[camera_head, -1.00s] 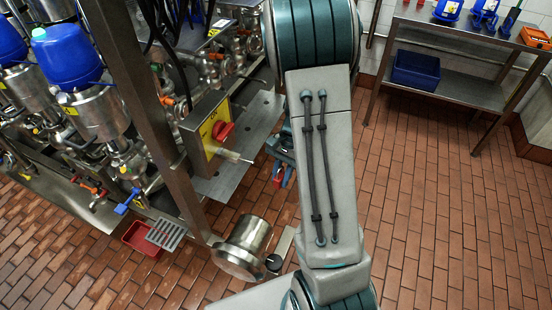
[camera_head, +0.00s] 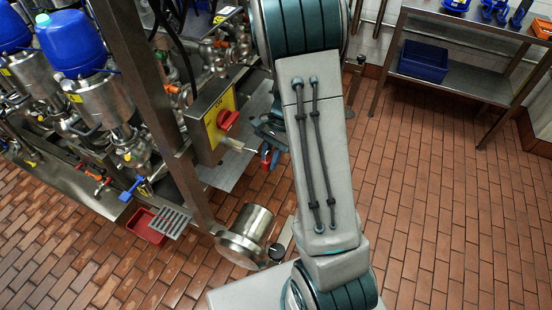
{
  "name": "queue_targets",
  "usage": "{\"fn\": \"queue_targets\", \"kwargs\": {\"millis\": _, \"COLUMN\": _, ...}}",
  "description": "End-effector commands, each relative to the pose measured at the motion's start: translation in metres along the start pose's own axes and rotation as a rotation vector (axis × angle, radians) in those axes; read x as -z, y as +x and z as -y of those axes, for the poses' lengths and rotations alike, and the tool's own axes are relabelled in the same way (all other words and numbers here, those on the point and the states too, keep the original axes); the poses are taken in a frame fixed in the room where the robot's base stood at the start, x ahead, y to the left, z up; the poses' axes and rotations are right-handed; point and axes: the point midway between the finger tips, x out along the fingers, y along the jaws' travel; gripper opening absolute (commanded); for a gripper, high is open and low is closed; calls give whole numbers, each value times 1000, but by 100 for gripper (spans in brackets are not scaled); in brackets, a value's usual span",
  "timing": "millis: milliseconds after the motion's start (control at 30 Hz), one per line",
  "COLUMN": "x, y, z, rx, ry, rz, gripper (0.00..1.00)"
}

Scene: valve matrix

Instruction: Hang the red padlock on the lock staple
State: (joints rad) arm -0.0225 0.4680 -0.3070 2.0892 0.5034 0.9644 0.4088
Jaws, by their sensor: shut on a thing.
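The red padlock (camera_head: 266,161) is small in the picture and hangs from my gripper (camera_head: 268,146), which is shut on it. Only part of my gripper shows beside my grey arm, and the fingertips are hard to make out. The yellow switch box (camera_head: 214,124) with a red rotary handle (camera_head: 228,119) is on the frame, left of my gripper. A thin pale rod (camera_head: 237,145), perhaps the lock staple, sticks out from the box toward the padlock. The padlock is at the rod's outer end; I cannot tell whether they touch.
A steel post (camera_head: 150,110) stands left of the box. A steel cylinder (camera_head: 246,234) is on the floor below. Blue-topped valves (camera_head: 78,45) fill the left. A shelf table with a blue bin (camera_head: 423,62) stands at the back right. The tiled floor at right is clear.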

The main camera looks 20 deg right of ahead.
Motion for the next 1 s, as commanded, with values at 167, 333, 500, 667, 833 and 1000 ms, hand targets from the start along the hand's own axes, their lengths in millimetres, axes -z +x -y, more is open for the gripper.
{"fn": "queue_targets", "kwargs": {"millis": 167, "x": -2, "y": 2, "z": 11, "rx": 0, "ry": -2, "rz": 0, "gripper": 0}}
{"fn": "queue_targets", "kwargs": {"millis": 333, "x": -4, "y": 4, "z": 21, "rx": 1, "ry": -1, "rz": 0, "gripper": 0}}
{"fn": "queue_targets", "kwargs": {"millis": 500, "x": -7, "y": 6, "z": 30, "rx": -1, "ry": -2, "rz": 0, "gripper": 0}}
{"fn": "queue_targets", "kwargs": {"millis": 667, "x": -9, "y": 7, "z": 40, "rx": 0, "ry": -2, "rz": 0, "gripper": 0}}
{"fn": "queue_targets", "kwargs": {"millis": 833, "x": -8, "y": 13, "z": 47, "rx": 0, "ry": -1, "rz": 1, "gripper": 0}}
{"fn": "queue_targets", "kwargs": {"millis": 1000, "x": -9, "y": 16, "z": 51, "rx": 0, "ry": -3, "rz": 1, "gripper": 0}}
